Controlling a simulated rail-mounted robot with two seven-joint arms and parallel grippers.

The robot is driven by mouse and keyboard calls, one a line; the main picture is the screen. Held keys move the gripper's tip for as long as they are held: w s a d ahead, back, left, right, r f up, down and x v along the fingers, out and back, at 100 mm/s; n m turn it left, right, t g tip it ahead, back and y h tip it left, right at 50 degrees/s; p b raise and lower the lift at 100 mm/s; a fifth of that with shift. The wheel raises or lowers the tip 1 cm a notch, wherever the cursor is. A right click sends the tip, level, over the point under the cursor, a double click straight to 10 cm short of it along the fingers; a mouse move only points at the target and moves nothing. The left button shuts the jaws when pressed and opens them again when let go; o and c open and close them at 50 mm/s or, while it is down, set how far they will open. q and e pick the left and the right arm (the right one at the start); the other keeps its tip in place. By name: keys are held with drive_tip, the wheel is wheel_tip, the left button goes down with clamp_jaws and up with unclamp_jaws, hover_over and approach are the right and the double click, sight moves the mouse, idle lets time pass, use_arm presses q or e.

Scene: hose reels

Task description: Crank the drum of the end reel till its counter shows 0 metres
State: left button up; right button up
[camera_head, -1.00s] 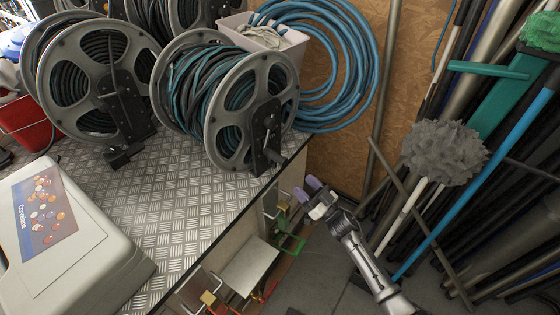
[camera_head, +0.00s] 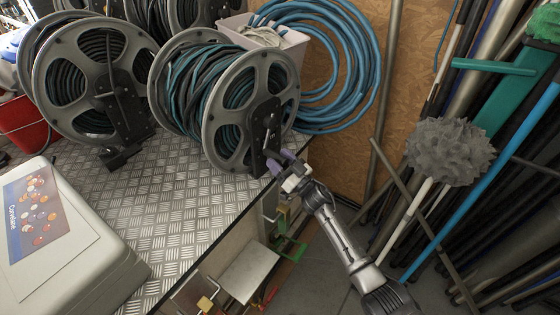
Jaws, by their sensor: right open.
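The end reel (camera_head: 252,80), with a grey drum wound with teal and dark hose, stands upright at the right end of the checkered metal bench. Its black side bracket (camera_head: 265,122) faces right, near the bench edge. My right gripper (camera_head: 277,158) is open at the lower part of this bracket, with its purple fingertips close to the crank area. The fingers partly hide the crank handle, and I cannot tell whether they touch it. No readable counter figure shows. My left gripper is not in view.
Other reels (camera_head: 95,85) stand left and behind on the bench (camera_head: 165,195). A pale case (camera_head: 75,255) sits front left. A coiled blue hose (camera_head: 350,60) hangs behind. Poles and a grey mop head (camera_head: 448,152) crowd the right side.

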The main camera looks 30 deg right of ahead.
clamp_jaws()
idle(0.5)
